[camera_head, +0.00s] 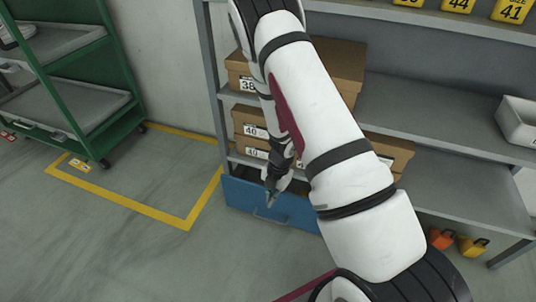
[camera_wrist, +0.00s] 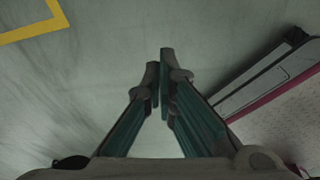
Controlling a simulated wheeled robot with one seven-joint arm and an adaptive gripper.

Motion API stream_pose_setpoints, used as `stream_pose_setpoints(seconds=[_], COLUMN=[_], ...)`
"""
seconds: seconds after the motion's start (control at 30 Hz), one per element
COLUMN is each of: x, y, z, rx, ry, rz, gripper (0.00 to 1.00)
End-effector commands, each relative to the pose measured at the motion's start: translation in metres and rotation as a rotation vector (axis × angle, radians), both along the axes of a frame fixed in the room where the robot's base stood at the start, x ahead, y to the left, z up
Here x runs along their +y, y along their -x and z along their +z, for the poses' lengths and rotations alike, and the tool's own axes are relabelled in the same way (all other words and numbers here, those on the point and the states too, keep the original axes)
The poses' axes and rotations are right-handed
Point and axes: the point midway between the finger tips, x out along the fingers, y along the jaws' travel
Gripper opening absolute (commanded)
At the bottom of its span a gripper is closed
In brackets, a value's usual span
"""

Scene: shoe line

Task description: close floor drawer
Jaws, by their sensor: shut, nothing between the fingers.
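The blue floor drawer (camera_head: 239,197) is at the bottom of the grey shelf unit in the head view. Its front faces me and a handle shows low on it, partly by my gripper. My gripper (camera_head: 271,196) hangs in front of the drawer's front, pointing down. I cannot tell if it touches the drawer. In the wrist view my gripper (camera_wrist: 160,84) is shut and empty above bare floor; the drawer does not show there.
The shelf unit (camera_head: 211,75) holds brown shoe boxes (camera_head: 250,122) above the drawer and a white bin (camera_head: 517,120) at right. A green cart (camera_head: 123,65) stands left. Yellow tape (camera_head: 140,207) marks the floor. Orange and yellow items (camera_head: 440,238) lie under the shelf. Floor in front is clear.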

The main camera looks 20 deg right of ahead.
Motion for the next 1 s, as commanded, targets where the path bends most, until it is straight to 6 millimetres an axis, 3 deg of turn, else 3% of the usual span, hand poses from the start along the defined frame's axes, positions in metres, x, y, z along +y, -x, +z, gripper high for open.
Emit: stream_pose_setpoints(seconds=[0.4,0.7,0.9,1.0], x=[-0.008,-0.015,-0.017,-0.015], y=[-0.038,-0.056,-0.061,-0.065], z=[0.067,0.111,0.124,0.119], rx=[-0.134,-0.211,-0.234,-0.236], ry=[0.055,0.084,0.094,0.111], rz=[-0.162,-0.270,-0.308,-0.307], gripper=[0.00,0.00,0.00,0.00])
